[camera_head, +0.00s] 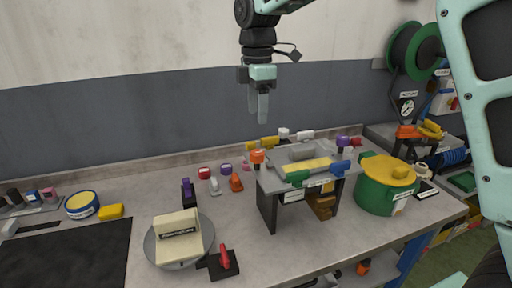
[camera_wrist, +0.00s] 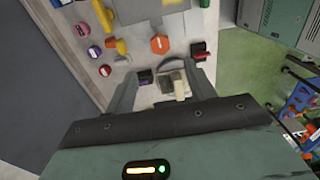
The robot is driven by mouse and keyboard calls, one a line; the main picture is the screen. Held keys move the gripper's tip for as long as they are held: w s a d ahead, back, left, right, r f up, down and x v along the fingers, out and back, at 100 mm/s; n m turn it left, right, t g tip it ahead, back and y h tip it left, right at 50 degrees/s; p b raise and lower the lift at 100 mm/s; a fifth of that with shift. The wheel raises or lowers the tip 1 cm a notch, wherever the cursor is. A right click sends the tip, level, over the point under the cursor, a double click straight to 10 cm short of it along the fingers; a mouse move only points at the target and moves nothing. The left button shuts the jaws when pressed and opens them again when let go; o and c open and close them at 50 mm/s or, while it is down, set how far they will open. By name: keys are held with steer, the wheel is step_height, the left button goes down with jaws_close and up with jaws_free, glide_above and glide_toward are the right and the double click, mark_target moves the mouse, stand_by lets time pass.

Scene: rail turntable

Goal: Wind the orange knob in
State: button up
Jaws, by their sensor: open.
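In the wrist view the orange knob (camera_wrist: 160,44) shows from above as a hexagon, beyond my fingertips.
A round turntable (camera_head: 151,250) with a cream block stands at front left, beside a red lever (camera_head: 224,258). A green pot with yellow lid (camera_head: 385,185) stands right. Air around my gripper is clear.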

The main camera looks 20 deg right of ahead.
mark_target(257, 152)
step_height(257, 152, down, 12)
steer(key=shift+r+p, duration=0.1)
steer(key=shift+p, duration=0.9)
steer(key=c, duration=1)
